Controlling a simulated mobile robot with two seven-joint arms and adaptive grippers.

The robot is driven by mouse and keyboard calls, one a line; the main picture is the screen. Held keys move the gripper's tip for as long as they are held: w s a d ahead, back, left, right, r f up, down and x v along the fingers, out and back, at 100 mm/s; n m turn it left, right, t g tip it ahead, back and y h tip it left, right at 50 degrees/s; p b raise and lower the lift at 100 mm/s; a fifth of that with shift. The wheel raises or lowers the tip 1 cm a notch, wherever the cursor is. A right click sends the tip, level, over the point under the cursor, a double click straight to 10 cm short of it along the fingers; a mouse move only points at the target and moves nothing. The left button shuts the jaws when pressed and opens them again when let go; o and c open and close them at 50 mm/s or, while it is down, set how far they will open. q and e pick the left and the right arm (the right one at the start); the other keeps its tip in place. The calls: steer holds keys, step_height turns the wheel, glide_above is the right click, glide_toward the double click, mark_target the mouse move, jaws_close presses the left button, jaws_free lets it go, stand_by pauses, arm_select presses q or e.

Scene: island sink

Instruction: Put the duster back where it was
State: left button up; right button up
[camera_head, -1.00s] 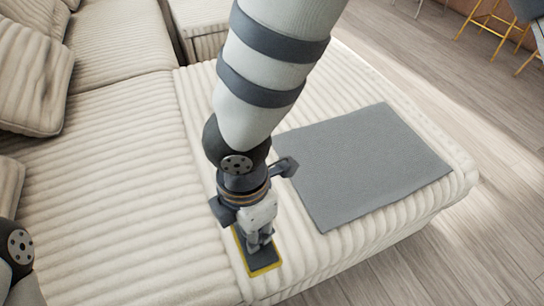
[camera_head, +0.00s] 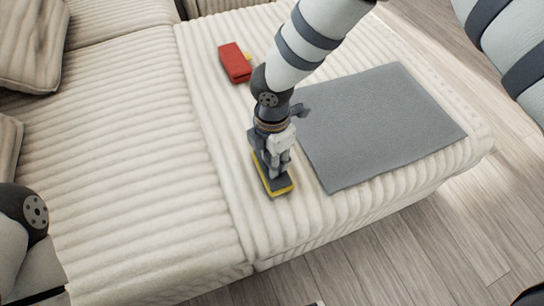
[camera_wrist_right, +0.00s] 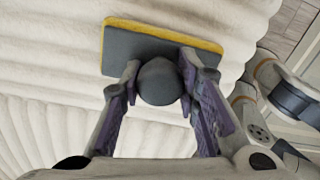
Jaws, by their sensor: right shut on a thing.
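The duster, a flat grey block with a yellow edge (camera_head: 283,190), is on or just above the cream ribbed sofa, left of the grey mat. In the right wrist view, its grey pad (camera_wrist_right: 124,46) has a round dark knob (camera_wrist_right: 158,82) between the fingers. My right gripper (camera_head: 276,171) points down from above and is shut on this knob. Whether the pad touches the cushion cannot be told. My left gripper is out of view; only a dark joint of my left arm shows at the left edge.
The grey mat (camera_head: 380,125) lies flat and bare to the right. The ribbed cushion (camera_head: 150,170) on the left is clear. Wooden floor (camera_head: 430,245) lies past the sofa's edge.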

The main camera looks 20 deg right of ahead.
steer(key=shift+f, duration=0.1)
steer(key=o, duration=1.1)
